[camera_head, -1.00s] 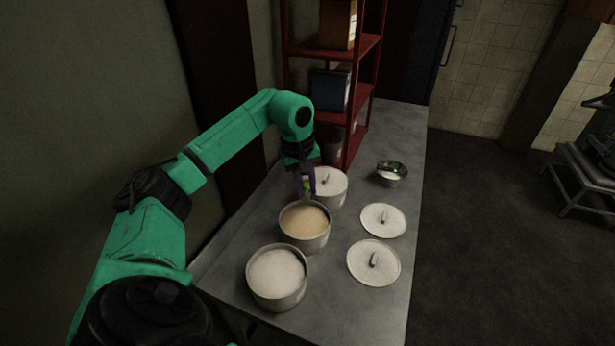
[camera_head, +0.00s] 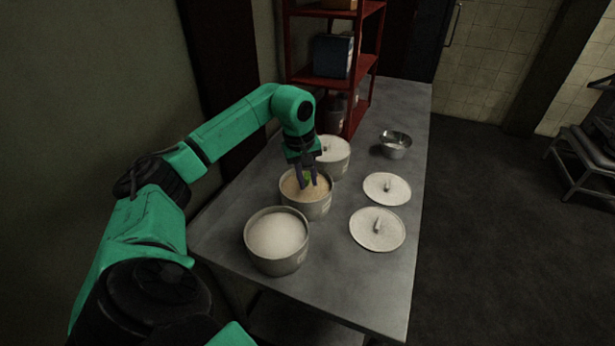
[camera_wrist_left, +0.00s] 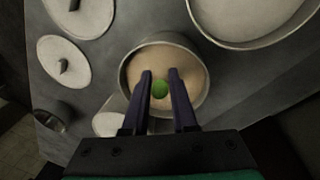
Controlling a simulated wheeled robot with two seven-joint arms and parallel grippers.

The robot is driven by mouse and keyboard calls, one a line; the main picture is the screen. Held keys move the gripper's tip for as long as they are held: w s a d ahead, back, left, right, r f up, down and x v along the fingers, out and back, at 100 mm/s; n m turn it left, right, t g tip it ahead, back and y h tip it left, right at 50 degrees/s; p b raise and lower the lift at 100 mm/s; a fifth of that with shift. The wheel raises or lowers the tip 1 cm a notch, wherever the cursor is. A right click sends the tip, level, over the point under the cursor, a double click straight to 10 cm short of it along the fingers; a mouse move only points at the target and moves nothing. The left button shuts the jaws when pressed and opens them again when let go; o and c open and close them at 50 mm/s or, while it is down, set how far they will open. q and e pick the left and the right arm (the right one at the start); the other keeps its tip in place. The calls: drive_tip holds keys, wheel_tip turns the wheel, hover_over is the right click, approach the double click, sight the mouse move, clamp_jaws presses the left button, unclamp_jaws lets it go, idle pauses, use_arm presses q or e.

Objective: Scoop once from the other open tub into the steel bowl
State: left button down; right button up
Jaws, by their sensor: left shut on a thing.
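My left gripper (camera_head: 309,184) is over the middle tub (camera_head: 317,212), which is open and holds a tan powder. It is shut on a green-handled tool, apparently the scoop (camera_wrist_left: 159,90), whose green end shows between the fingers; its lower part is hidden. The tan tub also shows in the left wrist view (camera_wrist_left: 203,98), right under the fingers. The other open tub (camera_head: 278,266), filled with white powder, stands nearer the front. The steel bowl (camera_head: 396,151) stands at the far right of the table; its contents are unclear. My right gripper is not in view.
A lidded tub (camera_head: 334,151) stands just behind the tan one. Two loose lids (camera_head: 386,188) (camera_head: 377,229) lie right of the tubs. A red shelf (camera_head: 330,82) rises at the table's back left. The table's front right is clear.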

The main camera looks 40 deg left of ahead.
use_arm(q)
drive_tip(key=shift+r, duration=0.1)
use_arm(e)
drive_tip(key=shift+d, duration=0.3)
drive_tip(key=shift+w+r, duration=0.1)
use_arm(q)
drive_tip(key=shift+r+p, duration=0.4)
drive_tip(key=shift+p, duration=0.05)
wheel_tip(320, 180, up, 10)
drive_tip(key=p, duration=0.9)
drive_tip(key=shift+f, duration=0.2)
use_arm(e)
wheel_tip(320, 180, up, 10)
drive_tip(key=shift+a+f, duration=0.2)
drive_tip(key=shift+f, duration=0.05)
use_arm(q)
drive_tip(key=shift+s+f, duration=0.1)
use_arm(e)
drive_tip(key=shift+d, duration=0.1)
